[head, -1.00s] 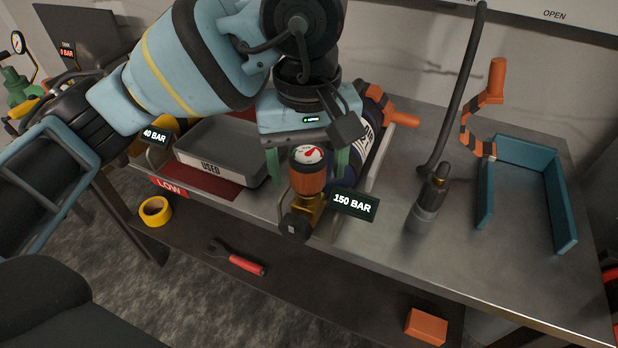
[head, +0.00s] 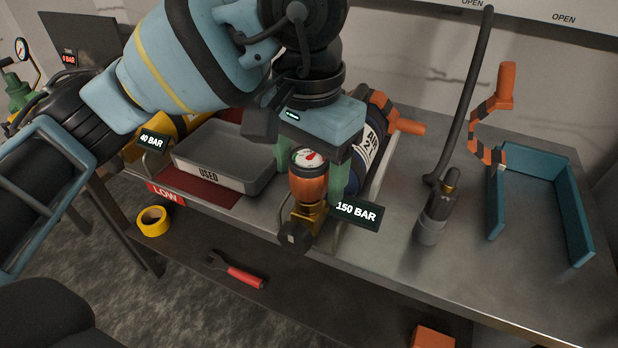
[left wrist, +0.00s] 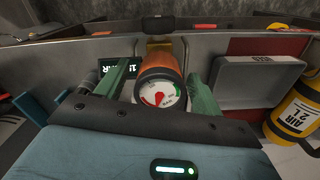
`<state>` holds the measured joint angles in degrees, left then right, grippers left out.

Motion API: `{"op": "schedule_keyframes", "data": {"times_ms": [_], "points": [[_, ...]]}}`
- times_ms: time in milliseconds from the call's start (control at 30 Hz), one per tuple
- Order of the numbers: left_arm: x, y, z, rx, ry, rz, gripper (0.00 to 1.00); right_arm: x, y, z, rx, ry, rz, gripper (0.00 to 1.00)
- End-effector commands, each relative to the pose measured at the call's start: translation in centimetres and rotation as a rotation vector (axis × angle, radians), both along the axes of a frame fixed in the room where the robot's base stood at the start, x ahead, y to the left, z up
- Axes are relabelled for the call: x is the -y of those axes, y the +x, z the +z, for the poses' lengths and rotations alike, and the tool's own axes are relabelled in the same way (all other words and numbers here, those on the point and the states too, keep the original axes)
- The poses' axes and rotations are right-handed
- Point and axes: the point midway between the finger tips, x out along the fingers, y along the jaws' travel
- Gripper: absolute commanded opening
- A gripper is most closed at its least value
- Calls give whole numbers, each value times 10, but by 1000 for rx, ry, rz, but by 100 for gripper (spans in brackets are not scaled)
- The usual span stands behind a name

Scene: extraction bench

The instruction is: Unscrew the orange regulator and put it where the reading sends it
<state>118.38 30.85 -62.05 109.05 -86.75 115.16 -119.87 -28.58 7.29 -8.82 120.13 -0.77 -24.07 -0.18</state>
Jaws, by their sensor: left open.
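The orange regulator (head: 308,185) sits on a brass valve (head: 304,214) at the front end of a dark blue air cylinder (head: 371,140). Its white dial with a red part faces up and also shows in the left wrist view (left wrist: 158,93). A sign beside it (head: 356,213) reads 150 BAR. My left gripper (left wrist: 162,85) is open, its green fingers on either side of the regulator with a gap visible on each side. A grey tray marked USED (head: 222,177) stands to the left on a red area marked LOW (head: 166,194). My right gripper is not in view.
At right are a dark upright fitting with a hose (head: 433,222) and a teal open-sided tray (head: 582,235). Yellow tape (head: 153,221) and a red-handled wrench (head: 240,275) lie on the lower shelf.

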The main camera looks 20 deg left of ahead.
Motion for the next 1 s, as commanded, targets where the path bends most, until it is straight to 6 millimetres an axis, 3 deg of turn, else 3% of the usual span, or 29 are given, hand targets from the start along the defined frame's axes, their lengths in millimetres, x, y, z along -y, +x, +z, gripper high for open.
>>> {"op": "schedule_keyframes", "data": {"times_ms": [33,400,433,567,867,900,1000], "points": [[0,0,0,0,0,1,66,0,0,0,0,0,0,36],[0,0,0,0,0,3,18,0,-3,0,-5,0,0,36],[0,0,0,0,0,3,17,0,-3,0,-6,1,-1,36],[0,0,1,0,0,50,17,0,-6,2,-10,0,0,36],[0,0,2,1,1,399,18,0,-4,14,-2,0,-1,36],[0,0,2,2,0,402,49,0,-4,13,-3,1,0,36],[0,0,1,1,0,398,62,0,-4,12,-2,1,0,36]]}}
